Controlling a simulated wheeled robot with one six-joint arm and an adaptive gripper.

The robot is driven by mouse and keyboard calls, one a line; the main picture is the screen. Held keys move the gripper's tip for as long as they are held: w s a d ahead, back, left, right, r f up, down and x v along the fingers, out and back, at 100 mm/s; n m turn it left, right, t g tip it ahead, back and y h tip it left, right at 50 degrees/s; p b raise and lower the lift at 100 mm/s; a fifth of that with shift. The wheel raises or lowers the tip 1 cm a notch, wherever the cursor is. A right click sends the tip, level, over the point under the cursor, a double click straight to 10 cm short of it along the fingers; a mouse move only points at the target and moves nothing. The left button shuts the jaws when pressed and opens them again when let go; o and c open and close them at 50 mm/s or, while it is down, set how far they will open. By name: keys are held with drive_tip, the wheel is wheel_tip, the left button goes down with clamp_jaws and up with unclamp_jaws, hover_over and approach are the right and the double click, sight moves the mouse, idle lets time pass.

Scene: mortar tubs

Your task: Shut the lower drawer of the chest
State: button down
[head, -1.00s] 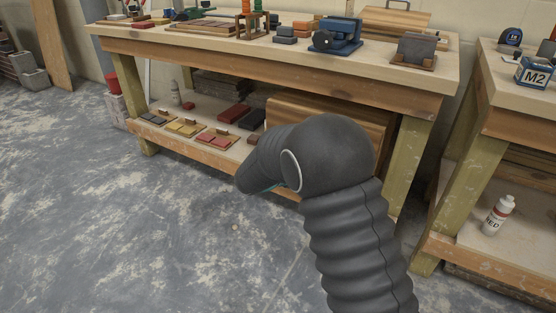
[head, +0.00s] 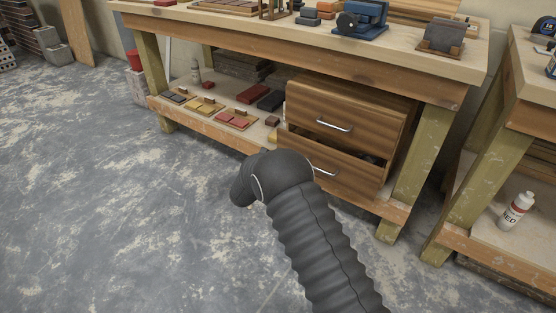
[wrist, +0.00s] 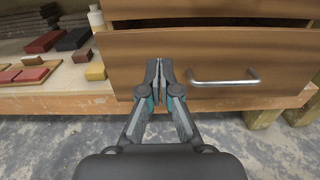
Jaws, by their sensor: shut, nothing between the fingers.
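The wooden chest (head: 400,112) stands on the lower shelf of the workbench. Its upper drawer (head: 322,108) has a metal bar handle and looks shut. The lower drawer (head: 345,173) sticks out, with a dark gap showing at its top edge; its handle (head: 324,172) is a metal bar. In the wrist view the lower drawer front (wrist: 215,65) fills the middle, with its handle (wrist: 225,80) to the right of my gripper. My gripper (wrist: 158,63) is shut and empty, fingertips in front of the drawer's left part; contact cannot be told. In the head view my arm hides the gripper.
Red, yellow and dark tiles (head: 236,119) lie on the shelf left of the chest. A yellow block (wrist: 95,71) sits close beside the drawer's left edge. A bench leg (head: 422,150) stands right of the chest. The floor (head: 120,220) in front is clear.

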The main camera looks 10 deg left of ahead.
sight(300, 137)
drive_tip(key=x, duration=0.8)
drive_tip(key=shift+w, duration=0.2)
drive_tip(key=shift+d, duration=0.1)
drive_tip(key=b+x, duration=0.2)
drive_tip(key=x, duration=0.1)
drive_tip(key=shift+w+f, duration=0.1)
drive_tip(key=shift+w, duration=0.1)
